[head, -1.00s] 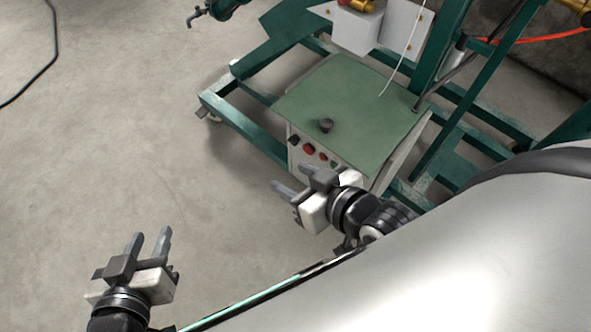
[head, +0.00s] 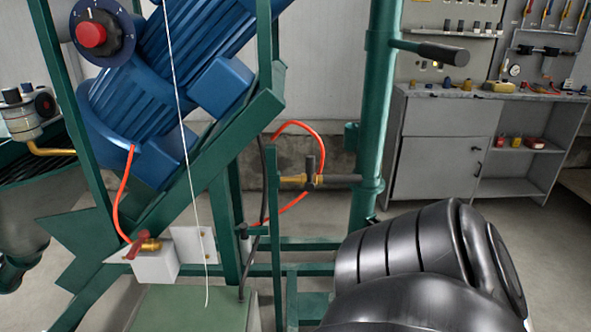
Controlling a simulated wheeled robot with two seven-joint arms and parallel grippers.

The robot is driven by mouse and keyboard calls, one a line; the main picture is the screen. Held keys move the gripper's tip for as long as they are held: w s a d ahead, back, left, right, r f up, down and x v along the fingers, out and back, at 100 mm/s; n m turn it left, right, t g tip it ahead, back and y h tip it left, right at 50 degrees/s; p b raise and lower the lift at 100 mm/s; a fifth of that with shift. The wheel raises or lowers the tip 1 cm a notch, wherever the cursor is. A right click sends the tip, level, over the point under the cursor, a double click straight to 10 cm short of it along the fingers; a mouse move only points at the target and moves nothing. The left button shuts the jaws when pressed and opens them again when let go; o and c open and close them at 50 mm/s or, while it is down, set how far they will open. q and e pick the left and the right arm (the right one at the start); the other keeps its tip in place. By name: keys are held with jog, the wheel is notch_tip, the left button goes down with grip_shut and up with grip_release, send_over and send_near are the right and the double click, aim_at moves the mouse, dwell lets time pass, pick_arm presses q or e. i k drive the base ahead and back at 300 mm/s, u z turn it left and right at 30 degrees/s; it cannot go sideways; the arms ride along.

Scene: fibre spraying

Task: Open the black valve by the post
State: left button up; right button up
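The black valve (head: 311,172) shows near the middle of the head view. It has a dark upright handle on a brass fitting, with a dark horizontal pipe running right toward the thick green post (head: 376,110). A thin green upright stands just left of it. An orange hose curves above and below the fitting. Neither gripper is in view, so neither is seen near the valve.
Blue motors (head: 150,90) on a green frame fill the left. A red-handled brass valve (head: 145,243) sits on a white box. A grey cabinet (head: 440,155) with tools stands at the back right. My black arm parts cover the lower right.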

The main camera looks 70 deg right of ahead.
aim_at(309, 186)
jog(key=z, duration=1.85)
jog(key=i, duration=0.4)
jog(key=z, duration=0.85)
